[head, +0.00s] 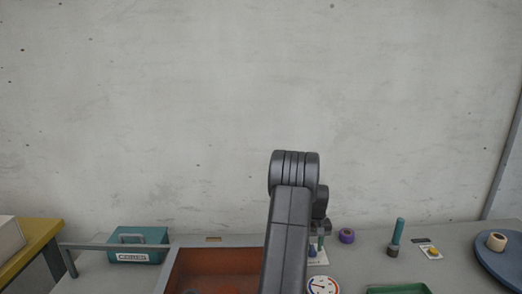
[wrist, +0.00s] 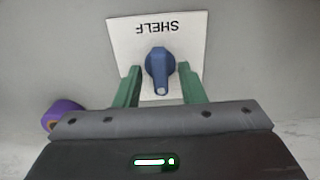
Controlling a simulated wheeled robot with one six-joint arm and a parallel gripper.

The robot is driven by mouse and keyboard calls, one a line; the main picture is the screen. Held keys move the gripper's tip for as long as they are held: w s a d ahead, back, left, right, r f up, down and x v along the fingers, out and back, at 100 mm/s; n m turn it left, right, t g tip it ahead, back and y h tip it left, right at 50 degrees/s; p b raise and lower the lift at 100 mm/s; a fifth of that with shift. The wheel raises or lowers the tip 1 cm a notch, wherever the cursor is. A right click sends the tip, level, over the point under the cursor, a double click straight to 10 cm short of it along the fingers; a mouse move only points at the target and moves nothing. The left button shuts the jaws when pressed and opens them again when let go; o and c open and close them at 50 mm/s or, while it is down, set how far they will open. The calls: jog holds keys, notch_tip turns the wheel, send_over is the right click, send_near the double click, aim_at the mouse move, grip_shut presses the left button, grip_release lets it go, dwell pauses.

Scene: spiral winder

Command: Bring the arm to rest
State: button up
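My gripper (wrist: 159,68) shows in the wrist view with its two green fingers apart. A blue knob-like piece (wrist: 160,72) stands on a white card (wrist: 126,36) marked SHELF, which reads upside down there. The piece appears between the fingers, with a gap on each side. I cannot tell how far below the fingertips it is. In the head view my arm (head: 286,235) rises from the bottom and bends over at the top. It hides most of my gripper and much of the card (head: 319,260).
A teal CORES box (head: 138,246) and an orange-brown tray (head: 168,272) stand left of my arm. On the right are a dial (head: 322,286), a purple roll (head: 347,236), a teal-handled tool (head: 397,236), a green tray (head: 398,288) and a blue-grey disc (head: 488,258) bearing a cream roll (head: 496,242).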

notch_tip(320, 180, up, 14)
notch_tip(320, 180, down, 14)
jog(key=shift+r, duration=0.25)
jog(key=shift+f, duration=0.25)
jog(key=n, duration=0.5)
jog(key=shift+p, duration=0.4)
jog(key=shift+n+p, duration=0.4)
jog(key=shift+n, duration=1.7)
